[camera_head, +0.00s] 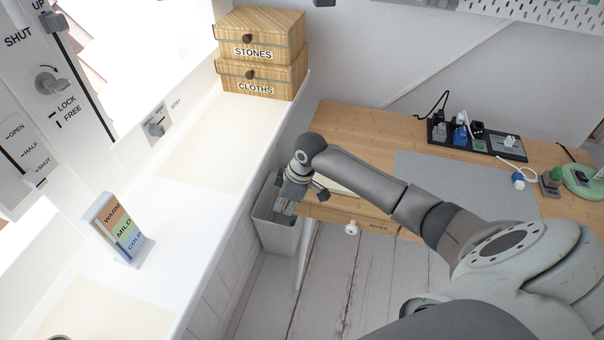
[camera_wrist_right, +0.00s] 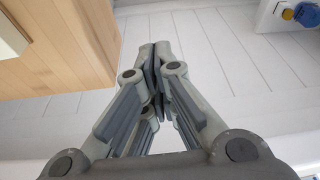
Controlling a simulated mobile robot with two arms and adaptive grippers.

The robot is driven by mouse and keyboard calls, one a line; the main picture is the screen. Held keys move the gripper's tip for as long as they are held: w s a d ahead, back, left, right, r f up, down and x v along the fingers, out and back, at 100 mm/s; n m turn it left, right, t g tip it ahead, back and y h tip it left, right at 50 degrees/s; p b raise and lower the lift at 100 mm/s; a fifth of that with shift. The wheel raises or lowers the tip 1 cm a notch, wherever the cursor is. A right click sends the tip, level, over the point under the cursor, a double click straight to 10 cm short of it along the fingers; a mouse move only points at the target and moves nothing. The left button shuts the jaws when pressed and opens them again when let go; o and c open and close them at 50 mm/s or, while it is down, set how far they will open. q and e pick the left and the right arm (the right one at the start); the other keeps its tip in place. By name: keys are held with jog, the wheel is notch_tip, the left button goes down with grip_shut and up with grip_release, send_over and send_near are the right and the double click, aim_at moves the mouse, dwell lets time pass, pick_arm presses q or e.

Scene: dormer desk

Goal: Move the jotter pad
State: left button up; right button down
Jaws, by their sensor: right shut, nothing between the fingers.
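A cream pad, which looks like the jotter pad (camera_head: 338,187), lies on the wooden desk near its front left edge. My right arm hides much of it in the head view. In the right wrist view a corner of a pale pad (camera_wrist_right: 12,36) shows on the wood at the upper left. My right gripper (camera_head: 283,208) points down beside the desk's left end, above the pale bin. It is shut and empty, with its fingertips together (camera_wrist_right: 154,50) in the wrist view, apart from the pad. My left gripper is not in view.
The desk (camera_head: 350,125) carries a grey mat (camera_head: 430,173), a dark power strip (camera_head: 480,137) and a green round base (camera_head: 580,180). A bin (camera_head: 270,232) stands at its left end. A white ledge (camera_head: 190,215) with a card stand (camera_head: 120,232) and wooden boxes (camera_head: 262,52) runs along the left.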

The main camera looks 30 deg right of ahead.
jog(key=w+d+r, duration=0.6)
jog(key=d+r, duration=0.2)
jog(key=r, duration=0.3)
jog(key=x, duration=0.9)
jog(key=shift+w+d+f, duration=0.1)
jog(key=shift+w+d, duration=0.05)
jog(key=shift+s+d+f+p, duration=0.2)
jog(key=shift+s+d+p, duration=0.75)
jog(key=shift+d, duration=0.15)
jog(key=shift+s+d, duration=0.35)
jog(key=shift+s, duration=0.05)
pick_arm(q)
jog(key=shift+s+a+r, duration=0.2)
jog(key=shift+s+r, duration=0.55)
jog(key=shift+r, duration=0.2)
pick_arm(e)
jog(key=shift+w, duration=0.1)
